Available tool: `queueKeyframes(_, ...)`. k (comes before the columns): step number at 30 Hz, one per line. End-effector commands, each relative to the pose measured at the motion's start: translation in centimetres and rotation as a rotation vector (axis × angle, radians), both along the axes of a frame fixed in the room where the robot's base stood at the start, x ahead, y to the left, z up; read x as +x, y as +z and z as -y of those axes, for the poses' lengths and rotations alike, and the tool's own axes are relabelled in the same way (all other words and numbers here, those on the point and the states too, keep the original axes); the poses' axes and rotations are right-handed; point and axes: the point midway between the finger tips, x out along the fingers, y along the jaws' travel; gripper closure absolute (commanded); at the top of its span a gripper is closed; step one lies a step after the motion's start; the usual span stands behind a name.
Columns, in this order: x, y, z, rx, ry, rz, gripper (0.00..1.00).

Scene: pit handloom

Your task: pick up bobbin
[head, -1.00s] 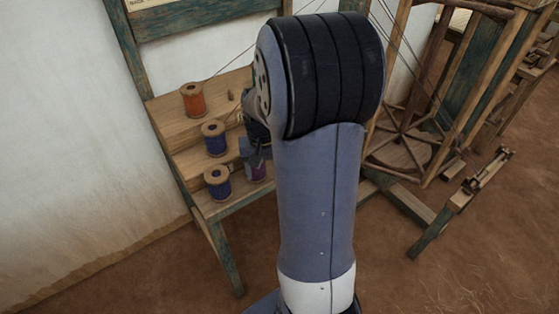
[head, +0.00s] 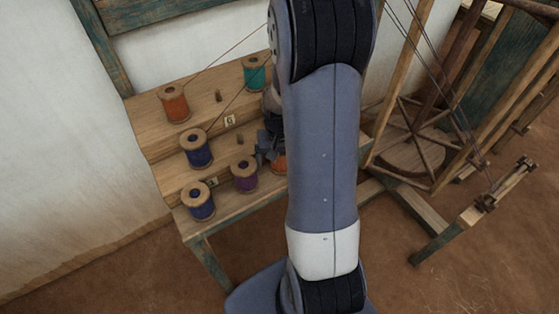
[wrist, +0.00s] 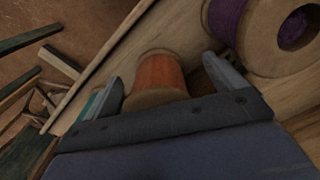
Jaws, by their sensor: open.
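My gripper (wrist: 163,74) is open, with an orange bobbin (wrist: 160,78) seen between its two fingers in the wrist view. I cannot tell whether the fingers reach around it or stop short. In the head view the same orange bobbin (head: 280,163) is mostly hidden by my arm, on the lowest step. A purple bobbin (head: 244,175) stands just left of it; in the wrist view it is large at the upper right (wrist: 275,30). Part of a teal bobbin (wrist: 94,103) shows behind the left finger.
The stepped wooden stand (head: 150,132) also holds an orange bobbin (head: 174,103), a teal one (head: 256,73) and two blue ones (head: 196,149) (head: 198,201). Threads run up from the upper bobbins. A wooden reel frame (head: 415,150) stands right. Brown floor is clear in front.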

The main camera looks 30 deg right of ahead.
Motion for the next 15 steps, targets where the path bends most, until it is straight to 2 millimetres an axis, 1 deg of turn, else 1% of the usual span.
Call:
queueKeyframes(3,-0.03,-0.57,0.0,0.0,0.001,0.0,0.1)
queueKeyframes(9,-0.03,-0.58,0.01,0.0,0.001,0.0,0.1)
queueKeyframes(15,-0.04,-0.56,0.0,-0.001,0.001,0.0,0.26)
